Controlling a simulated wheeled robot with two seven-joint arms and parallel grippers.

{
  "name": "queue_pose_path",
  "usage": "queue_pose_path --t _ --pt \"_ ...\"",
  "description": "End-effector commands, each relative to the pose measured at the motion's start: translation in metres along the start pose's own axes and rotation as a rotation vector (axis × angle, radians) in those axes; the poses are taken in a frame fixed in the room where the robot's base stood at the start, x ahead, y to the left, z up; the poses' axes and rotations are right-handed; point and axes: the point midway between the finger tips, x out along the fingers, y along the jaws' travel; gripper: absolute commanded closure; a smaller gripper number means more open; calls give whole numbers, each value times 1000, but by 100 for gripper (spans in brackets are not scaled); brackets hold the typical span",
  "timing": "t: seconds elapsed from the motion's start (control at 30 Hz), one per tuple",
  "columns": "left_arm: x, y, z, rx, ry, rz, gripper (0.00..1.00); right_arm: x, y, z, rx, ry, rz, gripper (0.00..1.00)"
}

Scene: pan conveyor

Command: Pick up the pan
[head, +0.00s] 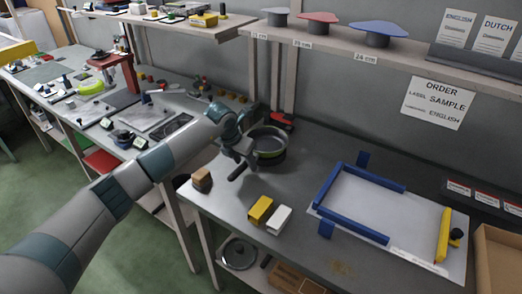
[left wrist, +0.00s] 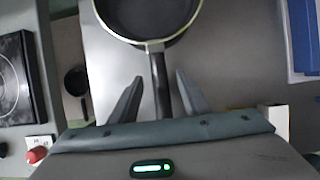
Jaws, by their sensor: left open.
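The pan (head: 269,143) is dark with a light green rim and sits on the grey table, its black handle (head: 238,171) pointing toward the front left. In the left wrist view the pan (left wrist: 150,18) is at the top, and its handle (left wrist: 160,82) runs down between my two fingers. My left gripper (head: 240,160) is over the handle in the head view. In the left wrist view my left gripper (left wrist: 158,92) is open, with a finger apart from the handle on each side. My right gripper is not in view.
A brown block (head: 202,180), a yellow block (head: 260,209) and a white block (head: 279,219) stand near the table's front edge. A blue frame (head: 350,226) on a white sheet lies to the right.

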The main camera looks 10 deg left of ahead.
Motion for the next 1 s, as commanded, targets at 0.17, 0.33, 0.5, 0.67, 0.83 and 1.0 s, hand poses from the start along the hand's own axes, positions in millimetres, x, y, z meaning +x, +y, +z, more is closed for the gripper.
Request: queue_pose_path --t 0.17,0.33,0.5,0.67,0.83,1.0 --pt "0 0 0 0 0 0 57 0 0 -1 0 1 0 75" --pt "0 0 0 0 0 0 57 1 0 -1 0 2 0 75" --pt "2 0 -1 0 0 0 57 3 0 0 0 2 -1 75" --pt "3 0 -1 0 0 0 57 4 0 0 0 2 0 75" --pt "4 0 -2 0 0 0 57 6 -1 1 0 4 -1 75" --pt "4 0 -2 0 0 0 57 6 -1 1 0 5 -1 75"
